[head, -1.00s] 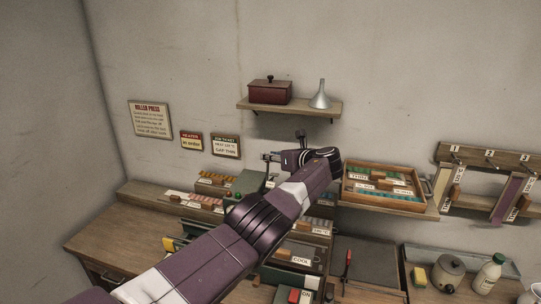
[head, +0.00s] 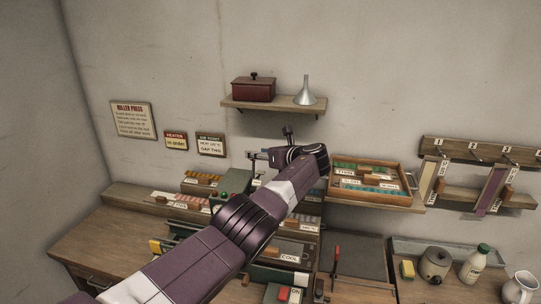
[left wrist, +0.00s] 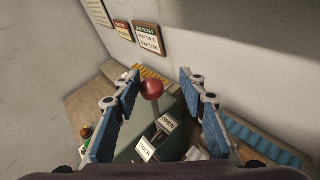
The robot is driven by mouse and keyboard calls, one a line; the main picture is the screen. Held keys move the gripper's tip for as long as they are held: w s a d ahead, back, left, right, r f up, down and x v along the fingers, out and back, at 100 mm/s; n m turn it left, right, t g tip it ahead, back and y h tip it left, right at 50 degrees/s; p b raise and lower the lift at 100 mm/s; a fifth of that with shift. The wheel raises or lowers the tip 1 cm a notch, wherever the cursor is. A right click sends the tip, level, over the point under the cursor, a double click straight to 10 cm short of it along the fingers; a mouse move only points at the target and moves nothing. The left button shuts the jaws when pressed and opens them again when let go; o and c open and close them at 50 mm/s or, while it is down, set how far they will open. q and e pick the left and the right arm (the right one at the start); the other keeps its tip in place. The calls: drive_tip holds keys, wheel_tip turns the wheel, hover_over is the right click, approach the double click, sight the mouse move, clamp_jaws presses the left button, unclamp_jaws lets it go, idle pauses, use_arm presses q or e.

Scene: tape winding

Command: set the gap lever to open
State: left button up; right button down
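The gap lever (left wrist: 152,90) shows in the left wrist view as a metal stem with a round red knob, rising from the green-grey press housing. A label reading OPEN (left wrist: 168,124) and one reading THICK (left wrist: 145,149) stand beside its lower stem. My left gripper (left wrist: 156,86) is open, its blue-padded fingers on either side of the knob with clear space at both sides. I cannot tell which setting the lever is in. In the head view my left arm covers the lever and much of the press (head: 235,182). My right gripper is not in view.
The job ticket (head: 211,145) on the wall reads GAP THIN. A wall shelf (head: 275,105) holds a red box and a funnel above the left hand. A wooden tray (head: 408,205) of strips sits to its right. The left desktop (head: 100,235) is mostly clear.

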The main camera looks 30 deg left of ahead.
use_arm(q)
drive_tip(key=v, duration=1.1)
drive_tip(key=shift+s+d, duration=0.2)
drive_tip(key=shift+d, duration=0.15)
drive_tip(key=shift+r, duration=0.15)
